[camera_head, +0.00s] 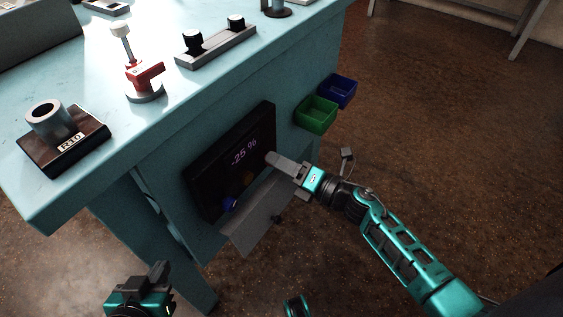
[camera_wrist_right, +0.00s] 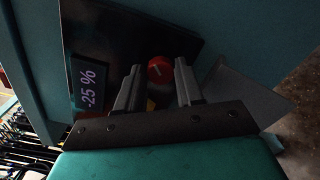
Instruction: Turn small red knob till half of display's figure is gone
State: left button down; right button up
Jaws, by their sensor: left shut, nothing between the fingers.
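The black display panel (camera_head: 208,165) is on the side of the light blue bench and reads "-25 %" in purple; the panel's screen also shows in the right wrist view (camera_wrist_right: 90,88). The small red knob (camera_wrist_right: 160,70) with a white mark is on this panel; my right gripper hides it in the head view. My right gripper (camera_head: 272,160) is at the panel's right edge. In the wrist view its fingers (camera_wrist_right: 159,72) are apart, with the knob between their tips; contact is unclear. My left gripper (camera_head: 155,272) is shut and empty, low at the left, away from the panel.
A blue knob (camera_head: 230,204) and an orange knob (camera_head: 248,179) are lower on the panel, above a grey sloped plate (camera_head: 258,222). Green (camera_head: 316,115) and blue (camera_head: 338,91) bins hang to the right. Fixtures stand on the bench top (camera_head: 100,75).

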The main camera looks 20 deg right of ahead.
jog(key=c, duration=0.6)
jog(key=shift+m, duration=0.3)
jog(key=m+p, duration=0.2)
jog(key=shift+d+r+m, duration=0.1)
jog(key=shift+r+m, duration=0.05)
jog(key=shift+m, duration=0.15)
jog(key=m+p, duration=0.1)
jog(key=m, duration=0.2)
jog(key=shift+m+p, duration=0.3)
jog(key=shift+p, duration=0.1)
jog(key=m+p, duration=0.2)
jog(key=m, duration=0.2)
jog(key=shift+f+m+p, duration=0.15)
jog(key=shift+m+p, duration=0.1)
jog(key=shift+m, duration=0.7)
jog(key=shift+f+m+p, duration=0.1)
jog(key=shift+m+p, duration=0.1)
jog(key=shift+m, duration=0.75)
